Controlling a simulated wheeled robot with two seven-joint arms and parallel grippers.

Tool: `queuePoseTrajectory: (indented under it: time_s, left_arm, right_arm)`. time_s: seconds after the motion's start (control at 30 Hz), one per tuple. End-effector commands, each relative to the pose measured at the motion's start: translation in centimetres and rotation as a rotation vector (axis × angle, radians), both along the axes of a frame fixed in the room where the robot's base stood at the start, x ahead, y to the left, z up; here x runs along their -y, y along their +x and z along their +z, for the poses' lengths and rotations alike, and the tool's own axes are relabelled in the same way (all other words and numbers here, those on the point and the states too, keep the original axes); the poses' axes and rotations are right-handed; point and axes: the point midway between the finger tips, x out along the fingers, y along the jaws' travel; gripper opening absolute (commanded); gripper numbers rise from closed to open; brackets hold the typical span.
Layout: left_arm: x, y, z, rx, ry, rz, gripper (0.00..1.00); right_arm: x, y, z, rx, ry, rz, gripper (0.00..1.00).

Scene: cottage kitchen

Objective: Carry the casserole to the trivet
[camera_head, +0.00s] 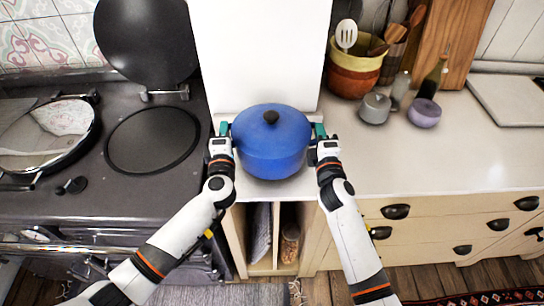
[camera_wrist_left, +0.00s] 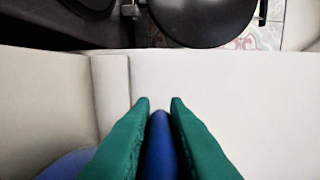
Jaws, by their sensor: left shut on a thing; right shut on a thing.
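The casserole is a blue round pot (camera_head: 270,155) with a blue lid and a dark knob, upright at the middle of the head view, over the front of the pale counter. I cannot tell whether its base touches the counter. My left gripper (camera_head: 223,130) is shut on the casserole's left handle; the left wrist view shows its green fingers (camera_wrist_left: 160,105) on either side of the blue handle (camera_wrist_left: 160,140). My right gripper (camera_head: 320,131) is shut on the handle at the right side. I cannot make out a trivet in either view.
The dark stove (camera_head: 150,185) with a round hotplate (camera_head: 153,138) and a raised lid (camera_head: 146,40) is at left.

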Motion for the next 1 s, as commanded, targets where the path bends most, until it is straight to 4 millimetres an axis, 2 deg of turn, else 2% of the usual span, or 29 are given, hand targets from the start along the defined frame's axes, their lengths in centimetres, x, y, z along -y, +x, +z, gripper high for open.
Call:
queuePoseTrajectory:
  time_s: [0.07,0.1,0.2,0.57,0.67,1.0]
  left_arm:
    - [0.1,0.2,0.2,0.015,-0.003,-0.001,0.00]
    - [0.0,0.0,-0.3,0.002,-0.003,0.000,0.21]
    - [0.0,0.0,-0.3,0.001,-0.002,0.000,0.36]
    - [0.1,-0.5,-0.4,-0.001,-0.001,-0.001,0.36]
    - [0.2,-1.8,-0.4,-0.002,-0.003,-0.001,0.36]
    - [0.9,-8.9,-0.3,-0.001,-0.002,-0.001,0.36]
  right_arm:
    - [-0.1,0.1,0.1,0.013,0.006,0.002,0.00]
    - [0.0,0.0,-0.4,-0.002,0.004,-0.002,0.20]
    - [0.0,0.0,-0.4,-0.002,0.003,-0.001,0.35]
    - [0.0,0.0,-0.3,0.000,0.001,0.000,0.35]
    - [0.0,0.0,-0.3,0.000,0.001,0.000,0.35]
    - [0.0,0.0,-0.3,0.000,0.000,0.000,0.35]
